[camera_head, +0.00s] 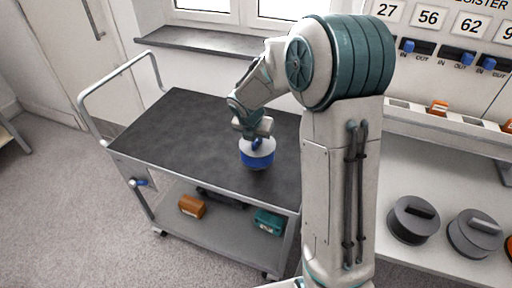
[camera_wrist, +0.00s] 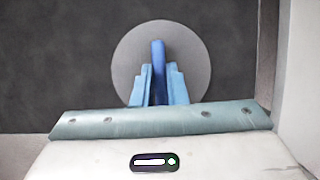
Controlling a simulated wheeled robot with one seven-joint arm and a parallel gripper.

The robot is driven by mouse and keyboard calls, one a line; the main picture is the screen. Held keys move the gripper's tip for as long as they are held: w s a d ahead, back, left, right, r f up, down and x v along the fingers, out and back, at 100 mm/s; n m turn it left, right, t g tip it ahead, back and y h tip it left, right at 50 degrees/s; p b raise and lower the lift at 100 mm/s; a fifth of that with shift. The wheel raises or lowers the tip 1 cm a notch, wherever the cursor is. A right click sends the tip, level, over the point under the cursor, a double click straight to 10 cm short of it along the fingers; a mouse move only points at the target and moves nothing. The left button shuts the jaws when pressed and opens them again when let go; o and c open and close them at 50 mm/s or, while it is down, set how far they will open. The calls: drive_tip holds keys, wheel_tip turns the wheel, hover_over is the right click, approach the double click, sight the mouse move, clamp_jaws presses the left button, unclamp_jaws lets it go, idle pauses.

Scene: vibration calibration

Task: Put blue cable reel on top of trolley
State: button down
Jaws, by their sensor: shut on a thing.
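The blue cable reel (camera_head: 257,158) has a grey disc top and a blue band around its side. In the head view it is at the dark top of the trolley (camera_head: 185,125), near the right edge; I cannot tell whether it touches the surface. My gripper (camera_head: 256,141) is above the reel, shut on its blue handle. In the wrist view the reel's grey disc (camera_wrist: 193,50) lies over the dark top, and the gripper (camera_wrist: 158,80) has its blue fingers on both sides of the upright handle. The reel's underside is hidden.
A grey bench at right carries dark reels (camera_head: 413,220) and (camera_head: 474,233) under a numbered register panel (camera_head: 440,50). A window sill (camera_head: 205,41) is behind. Most of the trolley top is clear.

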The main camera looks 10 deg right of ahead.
drive_tip(key=shift+f+b, duration=0.4)
drive_tip(key=shift+f, duration=1.55)
drive_tip(key=shift+f, duration=0.25)
drive_tip(key=c, duration=1.5)
unclamp_jaws()
drive_tip(key=shift+o, duration=0.2)
drive_tip(key=shift+r, duration=0.15)
